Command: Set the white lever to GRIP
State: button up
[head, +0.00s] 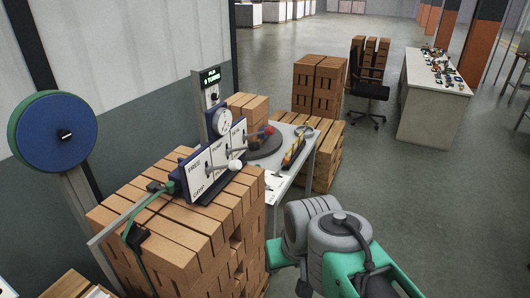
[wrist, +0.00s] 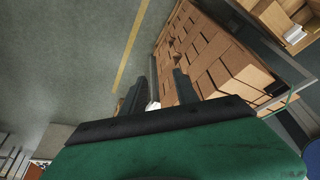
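The white lever's ball knob (head: 235,165) sticks out to the right from the labelled panel (head: 199,175) on top of the brick stack. The panel's left plate reads FREE at its top and GRIP at its bottom. The lever stands out from the plate, and I cannot tell which label it is set to. My gripper is open in the wrist view (wrist: 160,92), its two dark fingers apart. A small pale patch shows between them and I cannot tell what it is. In the head view my arm is at lower right, apart from the lever, and the fingertips are not clear.
A red knob (head: 269,130) sticks out further right on the panel, beside a PUMP plate. A round gauge (head: 222,121) and a lit display (head: 211,76) stand above. The brick stack (head: 170,235) lies below. A blue reel (head: 55,130) is at left. Open floor lies right.

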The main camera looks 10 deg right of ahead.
aim_at(236, 165)
jog(key=i, duration=0.65)
jog(key=u, duration=1.35)
jog(key=k, duration=0.45)
jog(key=u, duration=0.3)
